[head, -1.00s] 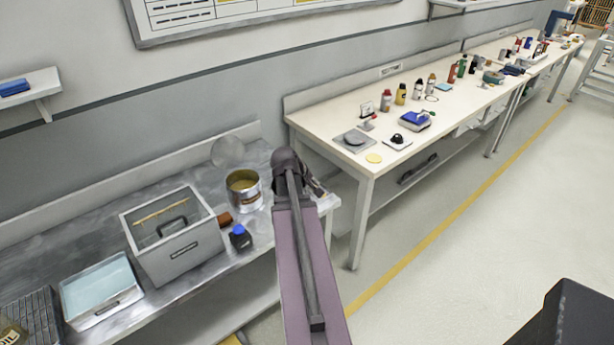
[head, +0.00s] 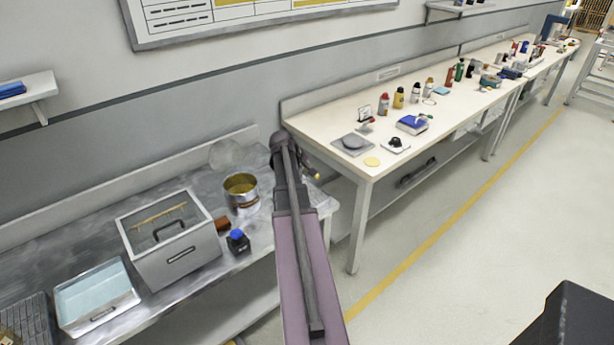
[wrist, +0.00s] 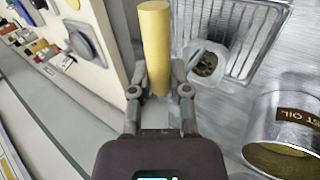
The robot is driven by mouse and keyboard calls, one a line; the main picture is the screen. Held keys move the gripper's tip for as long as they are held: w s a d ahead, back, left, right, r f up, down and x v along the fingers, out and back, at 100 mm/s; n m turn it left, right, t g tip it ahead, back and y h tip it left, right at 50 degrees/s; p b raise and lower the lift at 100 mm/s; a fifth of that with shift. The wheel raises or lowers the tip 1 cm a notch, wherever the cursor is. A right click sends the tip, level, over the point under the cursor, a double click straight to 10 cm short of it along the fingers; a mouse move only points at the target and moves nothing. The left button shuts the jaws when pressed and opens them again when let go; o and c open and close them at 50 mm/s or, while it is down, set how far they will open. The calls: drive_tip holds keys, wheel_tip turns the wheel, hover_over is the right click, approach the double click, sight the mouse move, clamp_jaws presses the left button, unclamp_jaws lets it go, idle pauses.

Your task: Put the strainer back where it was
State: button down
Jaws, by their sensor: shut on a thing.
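My gripper (wrist: 158,84) is shut on a yellow cylindrical handle, which I take to be the strainer's (wrist: 156,40). In the wrist view the handle runs from the jaws towards the top of the picture. Its yellow end also shows in the head view (head: 316,177), just right of my gripper. No mesh bowl is clearly visible on it; the jaws and my wrist hide its other end. My gripper (head: 284,150) is over the right end of the steel bench, near the gap before the white table. The fingers are hidden in the head view.
An open oil tin (head: 241,192) stands left of my gripper. A round grey disc (head: 225,155) is at the back wall. The white table (head: 372,178) is at right.

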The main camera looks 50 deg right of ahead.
drive_tip(key=shift+w+d, duration=0.25)
drive_tip(key=shift+w+d+f+b, duration=0.1)
drive_tip(key=shift+d+f+b, duration=0.05)
drive_tip(key=shift+f+b, duration=0.35)
drive_tip(key=shift+w+d+f+b, duration=0.1)
drive_tip(key=shift+d+f+b, duration=0.05)
drive_tip(key=shift+f+b, duration=1.2)
drive_tip(key=shift+f, duration=0.15)
drive_tip(key=c, duration=0.6)
unclamp_jaws()
drive_tip(key=shift+r, duration=0.2)
drive_tip(key=p+v, duration=0.2)
drive_tip(key=v, duration=0.1)
drive_tip(key=shift+p, duration=0.3)
drive_tip(key=p+v, duration=0.7)
drive_tip(key=v, duration=0.2)
drive_tip(key=shift+a, duration=0.1)
